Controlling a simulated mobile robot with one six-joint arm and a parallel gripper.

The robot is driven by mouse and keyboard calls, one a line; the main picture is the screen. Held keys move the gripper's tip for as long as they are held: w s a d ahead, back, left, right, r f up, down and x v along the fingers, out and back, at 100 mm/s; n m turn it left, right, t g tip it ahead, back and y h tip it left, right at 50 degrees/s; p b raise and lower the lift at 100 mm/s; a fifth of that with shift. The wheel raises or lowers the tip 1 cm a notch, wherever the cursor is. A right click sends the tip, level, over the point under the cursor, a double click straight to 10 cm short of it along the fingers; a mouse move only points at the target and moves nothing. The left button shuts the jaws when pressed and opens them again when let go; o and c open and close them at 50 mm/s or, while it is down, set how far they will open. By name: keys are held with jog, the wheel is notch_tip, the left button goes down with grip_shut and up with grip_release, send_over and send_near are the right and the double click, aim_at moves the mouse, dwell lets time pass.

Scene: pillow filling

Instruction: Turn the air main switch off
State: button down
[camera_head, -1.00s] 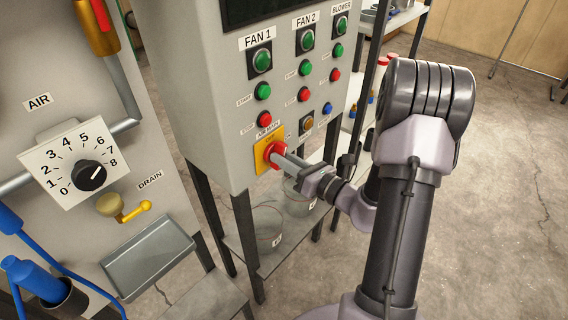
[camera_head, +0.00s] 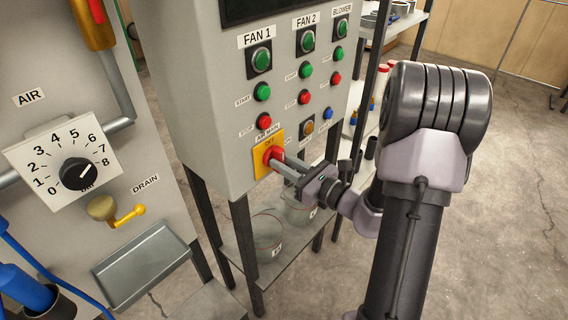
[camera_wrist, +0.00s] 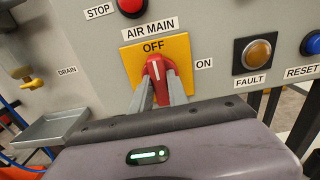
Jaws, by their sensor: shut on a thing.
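The air main switch is a red rotary handle (camera_head: 270,154) on a yellow plate (camera_head: 261,164), low on the grey control panel. In the wrist view the red handle (camera_wrist: 155,68) stands nearly upright, its white mark pointing up toward the word OFF on the yellow plate (camera_wrist: 182,50). ON is printed to the right of the plate. My gripper (camera_head: 277,161) reaches in from the right. In the wrist view my gripper (camera_wrist: 158,78) has a finger on each side of the handle and is shut on it. The fingers hide the handle's lower part.
Close to the switch are a red stop button (camera_wrist: 131,5), an amber fault button (camera_wrist: 257,53) and a blue reset button (camera_wrist: 313,43). An air dial (camera_head: 78,173), a yellow drain lever (camera_head: 129,215) and a tray (camera_head: 142,262) are on the left. Buckets stand below the panel.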

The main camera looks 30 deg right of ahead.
jog(key=c, duration=1.3)
grip_release()
jog(key=shift+s, duration=0.15)
jog(key=p+v, duration=0.3)
jog(key=v, duration=1.4)
jog(key=shift+s, duration=0.1)
